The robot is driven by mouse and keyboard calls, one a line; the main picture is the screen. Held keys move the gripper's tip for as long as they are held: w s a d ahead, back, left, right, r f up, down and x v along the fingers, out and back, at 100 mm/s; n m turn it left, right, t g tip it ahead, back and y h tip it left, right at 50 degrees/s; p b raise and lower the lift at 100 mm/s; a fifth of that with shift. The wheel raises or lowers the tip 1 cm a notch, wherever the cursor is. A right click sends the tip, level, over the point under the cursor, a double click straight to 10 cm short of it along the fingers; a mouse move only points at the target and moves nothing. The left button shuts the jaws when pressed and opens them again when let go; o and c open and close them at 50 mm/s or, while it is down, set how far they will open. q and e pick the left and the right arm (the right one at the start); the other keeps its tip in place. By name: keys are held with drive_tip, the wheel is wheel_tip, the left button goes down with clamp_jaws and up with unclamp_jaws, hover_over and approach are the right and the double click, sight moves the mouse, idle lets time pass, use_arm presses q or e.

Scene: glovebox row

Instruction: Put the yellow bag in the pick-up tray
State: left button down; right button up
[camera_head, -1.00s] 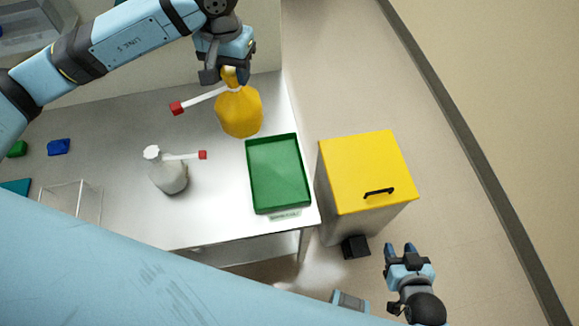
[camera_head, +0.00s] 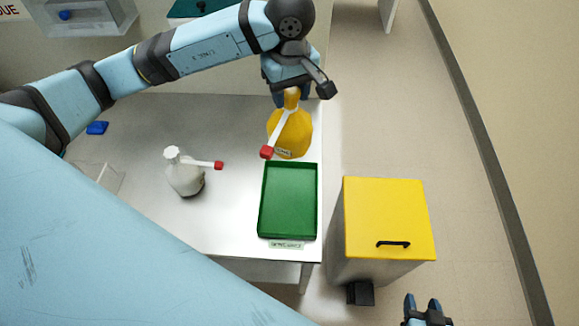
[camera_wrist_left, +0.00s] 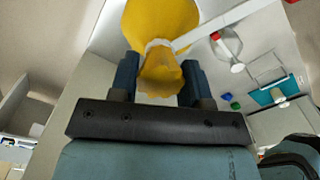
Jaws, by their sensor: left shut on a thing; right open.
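The yellow bag (camera_head: 290,133) has a gathered neck with a white tie and a red tag. My left gripper (camera_head: 291,92) is shut on its neck, and the bag hangs below the fingers. In the left wrist view the bag (camera_wrist_left: 160,22) shows between the two fingers of the left gripper (camera_wrist_left: 158,78). The green pick-up tray (camera_head: 288,200) lies at the table's right edge, just below the bag in the head view. It is empty. I cannot tell how high the bag is above the table. My right gripper (camera_head: 425,310) is open and empty at the bottom right, partly cut off.
A whitish bag (camera_head: 185,175) with a red tag stands left of the tray on the metal table (camera_head: 235,225). A bin with a yellow lid (camera_head: 388,215) stands right of the table. A blue item (camera_head: 97,128) lies at the far left. Floor is clear at right.

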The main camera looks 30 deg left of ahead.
use_arm(q)
drive_tip(key=n, duration=0.6)
drive_tip(key=shift+s+d+f+b, duration=0.1)
drive_tip(key=shift+d+f+b, duration=0.05)
drive_tip(key=shift+f+b, duration=0.2)
drive_tip(key=n, duration=0.6)
drive_tip(key=shift+s+f+n+b, duration=0.1)
drive_tip(key=shift+f+n+b, duration=0.2)
drive_tip(key=shift+b, duration=0.1)
drive_tip(key=n, duration=0.6)
drive_tip(key=shift+s+d+f+b, duration=0.1)
drive_tip(key=shift+f+b, duration=0.1)
drive_tip(key=shift+b, duration=0.2)
drive_tip(key=n, duration=0.7)
drive_tip(key=shift+s+f+b, duration=0.15)
drive_tip(key=shift+f+b, duration=0.05)
drive_tip(key=shift+b, duration=0.2)
drive_tip(key=shift+f, duration=0.15)
wheel_tip(320, 180, down, 20)
drive_tip(key=p, duration=0.1)
